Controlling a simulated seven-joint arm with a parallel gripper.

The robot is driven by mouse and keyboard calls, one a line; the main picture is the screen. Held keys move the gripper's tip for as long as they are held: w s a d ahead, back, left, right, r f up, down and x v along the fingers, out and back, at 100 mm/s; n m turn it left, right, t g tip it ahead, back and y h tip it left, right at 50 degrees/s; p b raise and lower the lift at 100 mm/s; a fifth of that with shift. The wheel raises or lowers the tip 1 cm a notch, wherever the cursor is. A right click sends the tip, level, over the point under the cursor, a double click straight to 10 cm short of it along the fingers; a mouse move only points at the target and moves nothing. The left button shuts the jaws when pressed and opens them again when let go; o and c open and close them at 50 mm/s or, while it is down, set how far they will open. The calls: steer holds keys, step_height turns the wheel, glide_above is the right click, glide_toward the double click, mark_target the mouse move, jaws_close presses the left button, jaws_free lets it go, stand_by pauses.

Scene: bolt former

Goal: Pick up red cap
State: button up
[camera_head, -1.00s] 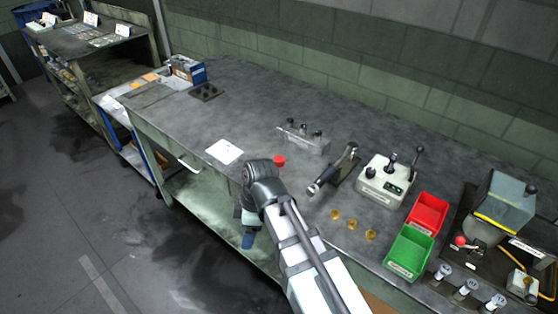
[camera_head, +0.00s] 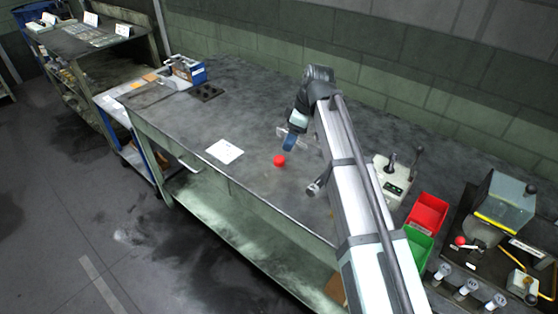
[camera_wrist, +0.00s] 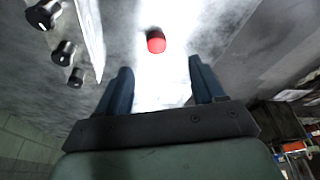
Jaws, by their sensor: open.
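The red cap (camera_head: 279,161) sits on the bare grey workbench top, right of a white paper sheet. My gripper (camera_head: 288,146) hangs over the bench just above and right of the cap in the head view, apart from it. In the wrist view the cap (camera_wrist: 156,41) lies beyond the two blue fingers, near the middle between them. The gripper (camera_wrist: 163,85) is open with nothing between its fingers.
The paper sheet (camera_head: 224,151) lies near the bench's front edge. A grey control box (camera_head: 392,180), a red bin (camera_head: 427,213) and a green bin (camera_head: 419,243) stand right.

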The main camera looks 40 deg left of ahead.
glide_above(280, 159)
steer(key=d, duration=0.2)
steer(key=f, duration=0.5)
steer(key=shift+w+d, duration=0.2)
steer(key=shift+a+x, duration=0.2)
steer(key=shift+x, duration=1.15)
steer(key=shift+a+x, duration=0.15)
steer(key=shift+x, duration=1.15)
steer(key=shift+w+r, duration=0.1)
steer(key=shift+w, duration=0.05)
steer(key=c, duration=1.1)
steer(key=shift+r, duration=0.1)
step_height(280, 159, up, 10)
steer(key=shift+f, duration=0.1)
